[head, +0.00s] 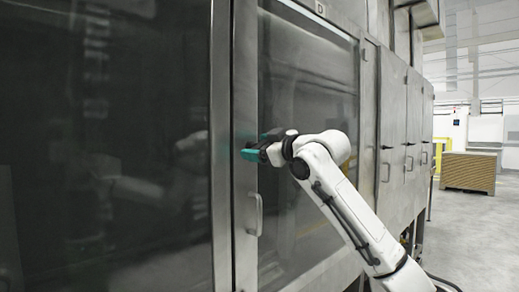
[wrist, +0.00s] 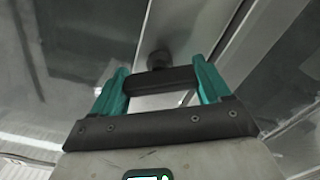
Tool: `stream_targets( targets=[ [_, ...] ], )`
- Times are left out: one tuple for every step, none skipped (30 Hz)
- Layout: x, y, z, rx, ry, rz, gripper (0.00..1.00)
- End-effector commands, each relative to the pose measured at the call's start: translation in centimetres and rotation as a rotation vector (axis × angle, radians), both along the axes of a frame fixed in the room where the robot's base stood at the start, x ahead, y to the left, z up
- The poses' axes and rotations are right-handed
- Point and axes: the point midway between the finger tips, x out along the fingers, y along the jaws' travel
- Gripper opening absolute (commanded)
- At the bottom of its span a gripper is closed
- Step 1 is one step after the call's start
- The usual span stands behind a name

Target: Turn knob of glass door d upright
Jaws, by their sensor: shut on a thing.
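Glass door d (head: 310,90), a dark pane in a metal frame, stands in the middle of the head view, with a plate marked D (head: 320,8) above it. My gripper (head: 250,150) is at the door's left edge. In the wrist view my gripper (wrist: 160,74) has its two teal fingers at the ends of a dark bar, the knob (wrist: 158,80), and is shut on it. The bar lies straight across between the fingers, with a round dark hub (wrist: 159,60) behind it. In the head view the knob is hidden by my gripper, so its angle on the door cannot be told there.
A metal pull handle (head: 256,214) is below my gripper. Another large dark glass panel (head: 120,120) is at the left. Metal cabinet doors with handles (head: 390,130) run off to the right. A brown crate (head: 468,171) stands farther back on open floor.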

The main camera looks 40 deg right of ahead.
Motion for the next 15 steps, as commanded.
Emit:
stream_targets(
  targets=[
    [0.01, 0.05, -0.08, -0.043, -0.002, 0.001, 0.46],
    [0.01, 0.05, -0.10, -0.072, -0.002, 0.000, 0.46],
    [0.02, 0.07, -0.10, -0.109, -0.005, 0.001, 0.46],
    [0.01, 0.07, -0.10, -0.138, -0.006, 0.001, 0.46],
    [0.01, 0.08, -0.10, -0.167, -0.007, 0.001, 0.46],
    [0.01, 0.09, -0.10, -0.204, -0.008, 0.001, 0.46],
    [0.01, 0.10, -0.10, -0.233, -0.009, 0.001, 0.46],
    [0.01, 0.10, -0.10, -0.262, -0.010, 0.001, 0.46],
    [0.01, 0.12, -0.11, -0.299, -0.011, 0.001, 0.46],
    [0.01, 0.12, -0.11, -0.328, -0.012, 0.001, 0.46],
    [0.01, 0.13, -0.12, -0.357, -0.014, 0.000, 0.46],
    [0.01, 0.14, -0.12, -0.395, -0.015, 0.000, 0.46],
    [0.00, 0.15, -0.13, -0.424, -0.016, 0.000, 0.46],
    [0.00, 0.15, -0.13, -0.452, -0.017, 0.000, 0.46],
    [0.00, 0.16, -0.13, -0.490, -0.018, 0.000, 0.46]
  ],
)
